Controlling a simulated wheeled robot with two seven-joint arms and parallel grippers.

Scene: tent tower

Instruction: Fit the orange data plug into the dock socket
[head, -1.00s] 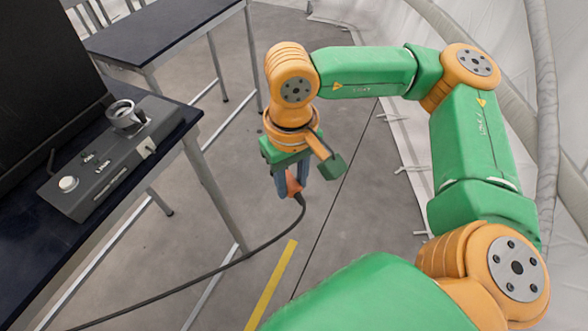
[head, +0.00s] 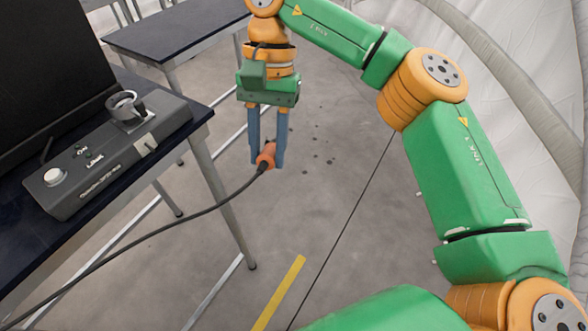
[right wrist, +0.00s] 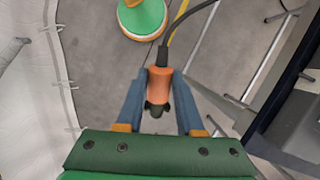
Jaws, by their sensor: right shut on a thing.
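The orange data plug (head: 266,154) is between the blue fingers of my right gripper (head: 267,162), which is shut on it. It hangs in the air over the floor, right of the near table. In the right wrist view the plug (right wrist: 158,84) lies between the two fingers, its dark end toward the palm and its black cable leaving the other end. The grey dock (head: 105,155) sits on the near table, left of my gripper and apart from it. A metal ring (head: 127,106) stands on its top; the socket opening cannot be made out. My left gripper is out of view.
The black cable (head: 150,234) sags from the plug down to the lower left, past the table's edge. A dark panel (head: 45,75) stands behind the dock on the near table (head: 30,245). Another table (head: 165,35) is farther back. Open floor lies right of the tables.

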